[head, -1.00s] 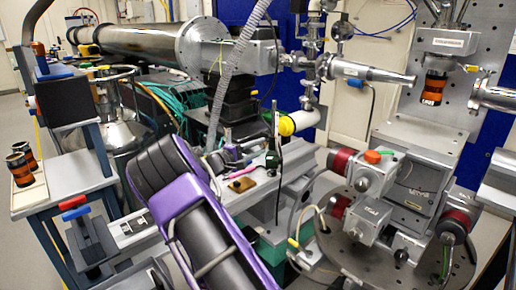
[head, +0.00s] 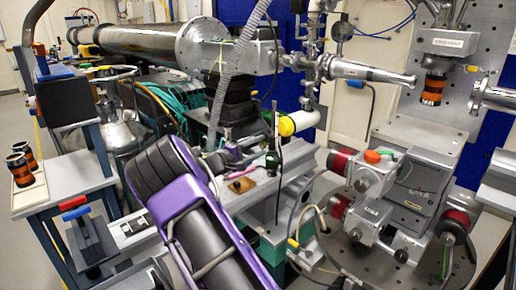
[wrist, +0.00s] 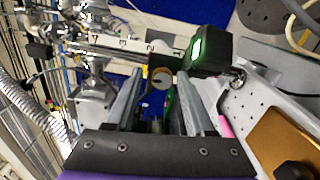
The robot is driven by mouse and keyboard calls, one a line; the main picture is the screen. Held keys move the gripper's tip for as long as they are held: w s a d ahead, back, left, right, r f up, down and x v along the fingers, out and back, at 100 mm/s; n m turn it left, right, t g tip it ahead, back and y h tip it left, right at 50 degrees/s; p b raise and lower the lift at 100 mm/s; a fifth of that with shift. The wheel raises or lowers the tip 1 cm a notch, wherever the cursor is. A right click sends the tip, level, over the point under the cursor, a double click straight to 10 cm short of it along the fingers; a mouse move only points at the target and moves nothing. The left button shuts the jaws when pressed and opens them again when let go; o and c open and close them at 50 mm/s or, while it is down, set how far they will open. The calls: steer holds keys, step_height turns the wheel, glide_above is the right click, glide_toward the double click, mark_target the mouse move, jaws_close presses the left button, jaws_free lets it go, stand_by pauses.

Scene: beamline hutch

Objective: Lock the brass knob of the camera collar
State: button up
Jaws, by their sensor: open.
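My gripper (wrist: 160,77) is open in the wrist view, its two grey fingers pointing forward. A round tan, brass-coloured disc (wrist: 162,78) shows between the fingertips and seems to be the knob. I cannot tell whether the fingers touch it, nor which way it is turned. Blue and dark parts show below it between the fingers. A black box with a lit green screen (wrist: 205,50), perhaps the camera, is just right of the fingertips. In the head view a small dark unit (head: 272,160) sits on a thin upright post. There the gripper is mostly hidden behind my purple arm.
A brown-gold plate with a dark knob (wrist: 285,140) and a pink pen (wrist: 224,127) lie on the bench to the right of the gripper. The yellow-ended part (head: 286,126) and the steel beam pipe (head: 365,72) are close behind. The round perforated table (head: 375,262) stands at right.

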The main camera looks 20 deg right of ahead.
steer(key=shift+f, duration=0.25)
